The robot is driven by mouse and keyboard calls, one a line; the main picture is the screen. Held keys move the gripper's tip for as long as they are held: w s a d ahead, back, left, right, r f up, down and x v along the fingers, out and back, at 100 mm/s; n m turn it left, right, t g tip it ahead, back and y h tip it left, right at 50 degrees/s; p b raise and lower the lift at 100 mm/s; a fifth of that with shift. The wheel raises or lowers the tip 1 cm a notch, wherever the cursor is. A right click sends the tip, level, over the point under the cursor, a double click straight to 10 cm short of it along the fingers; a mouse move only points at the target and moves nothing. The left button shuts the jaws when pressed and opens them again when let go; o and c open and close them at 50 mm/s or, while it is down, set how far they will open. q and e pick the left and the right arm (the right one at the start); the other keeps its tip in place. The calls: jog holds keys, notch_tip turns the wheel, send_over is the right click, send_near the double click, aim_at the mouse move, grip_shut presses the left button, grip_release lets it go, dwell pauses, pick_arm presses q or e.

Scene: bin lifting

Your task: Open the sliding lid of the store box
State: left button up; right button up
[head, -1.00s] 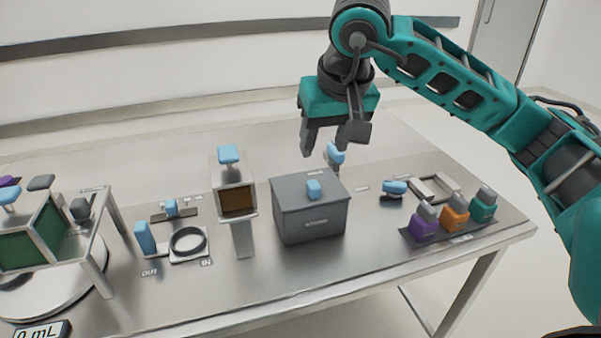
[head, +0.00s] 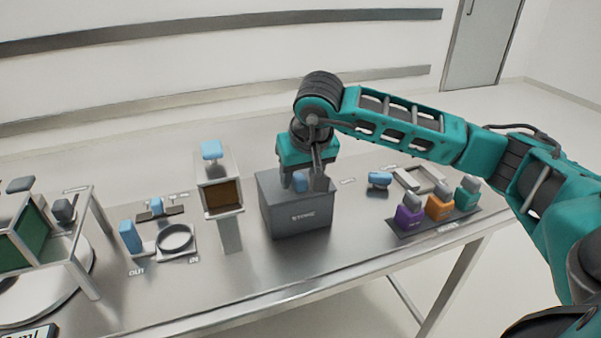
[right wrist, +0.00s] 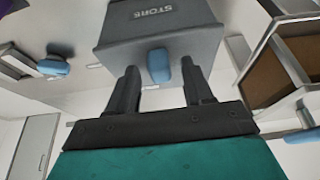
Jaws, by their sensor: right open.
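The grey store box (head: 297,220) stands in the middle of the steel table, its lid shut. My right gripper (head: 302,186) is open, low over the lid. In the right wrist view its fingers (right wrist: 160,85) are on either side of the knob's near end, with gaps between them and the knob. My left gripper is in neither current view.
A stand with a brown-windowed box (head: 222,197) is left of the store box. A black tray of purple, orange and teal bottles (head: 438,207) and a blue-handled item (head: 380,179) are to the right. A ring fixture (head: 175,238) lies left.

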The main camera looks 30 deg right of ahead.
grip_shut()
dwell(0.5)
